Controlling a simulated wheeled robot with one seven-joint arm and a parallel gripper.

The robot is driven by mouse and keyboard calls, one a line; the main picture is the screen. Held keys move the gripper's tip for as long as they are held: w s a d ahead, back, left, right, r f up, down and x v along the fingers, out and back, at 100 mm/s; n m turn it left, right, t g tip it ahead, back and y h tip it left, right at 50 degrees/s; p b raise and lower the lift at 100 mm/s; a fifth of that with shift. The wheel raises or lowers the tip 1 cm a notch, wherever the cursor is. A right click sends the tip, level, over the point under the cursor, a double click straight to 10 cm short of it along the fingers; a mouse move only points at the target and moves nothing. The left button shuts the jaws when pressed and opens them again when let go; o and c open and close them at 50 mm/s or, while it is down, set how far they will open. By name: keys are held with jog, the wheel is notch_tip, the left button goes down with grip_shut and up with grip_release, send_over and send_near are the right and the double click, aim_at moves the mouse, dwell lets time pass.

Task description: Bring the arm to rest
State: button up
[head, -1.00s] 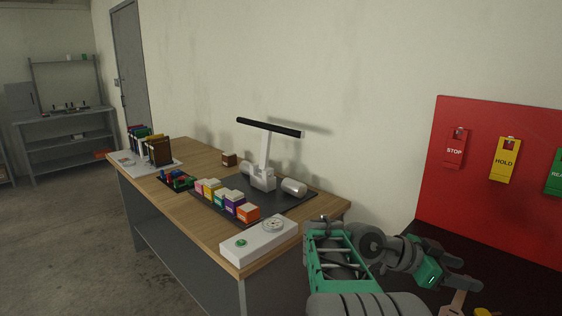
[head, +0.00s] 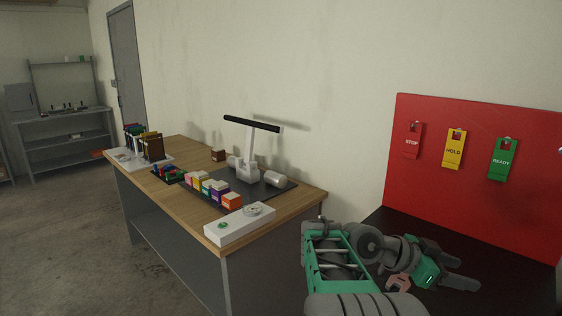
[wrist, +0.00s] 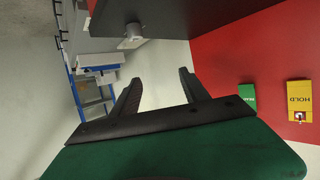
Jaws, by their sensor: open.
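My gripper (head: 462,283) is at the lower right of the head view, in front of the red board and above or beside the dark table top. In the wrist view my gripper (wrist: 160,88) has its two black fingers spread apart with nothing between them. My green and grey arm is folded at the bottom of the head view.
The red board (head: 480,210) carries a STOP tag (head: 412,145), a HOLD tag (head: 453,152) and a READY tag (head: 502,162) on hooks. The dark table (head: 378,218) lies below. A wooden bench (head: 190,205) with coloured boxes (head: 231,201) stands left.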

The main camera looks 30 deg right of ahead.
jog(key=w+a+f+n+t+y+p, duration=0.1)
jog(key=w+a+f+n+t+y, duration=0.3)
jog(key=w+a+n, duration=0.45)
jog(key=w+a+f+n+t+y+p, duration=0.1)
jog(key=w+a+f+n+t, duration=0.4)
jog(key=w+a, duration=0.65)
jog(key=s+a+f+n+y+p, duration=0.1)
jog(key=a+n, duration=0.4)
jog(key=a, duration=0.7)
jog(key=s+a+f+n+t+y, duration=0.1)
jog(key=a+n+y, duration=0.4)
jog(key=a, duration=0.8)
jog(key=shift+s+n+t+y+p, duration=0.35)
jog(key=shift+s+n, duration=0.2)
jog(key=shift+s, duration=0.35)
jog(key=shift+a+f, duration=0.1)
